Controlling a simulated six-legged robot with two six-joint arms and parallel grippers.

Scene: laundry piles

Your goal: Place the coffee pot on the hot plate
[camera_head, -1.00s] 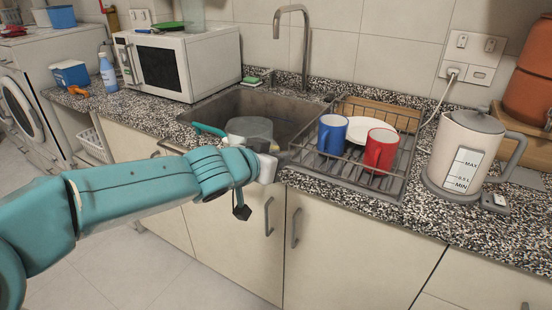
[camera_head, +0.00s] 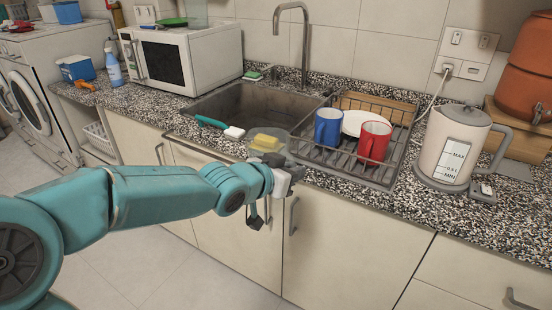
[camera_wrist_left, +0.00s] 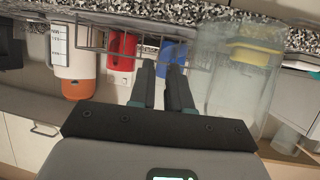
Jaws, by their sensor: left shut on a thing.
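A clear, see-through pot (camera_head: 283,143), which I take for the coffee pot, is beside my left gripper (camera_head: 285,170) over the front counter edge by the sink. It also shows large in the left wrist view (camera_wrist_left: 225,95), just right of the fingers (camera_wrist_left: 162,85). My left gripper is shut on it; the exact grip point is unclear. A yellow sponge (camera_head: 266,142) shows through the pot; I cannot tell if it is inside or behind. My right gripper is out of view.
A wire dish rack (camera_head: 345,170) holds a blue mug (camera_head: 328,130), a red mug (camera_head: 374,140) and a white plate. A white kettle (camera_head: 450,148) stands right of it. The sink (camera_head: 245,105) is left, with a teal brush (camera_head: 212,121) at its front.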

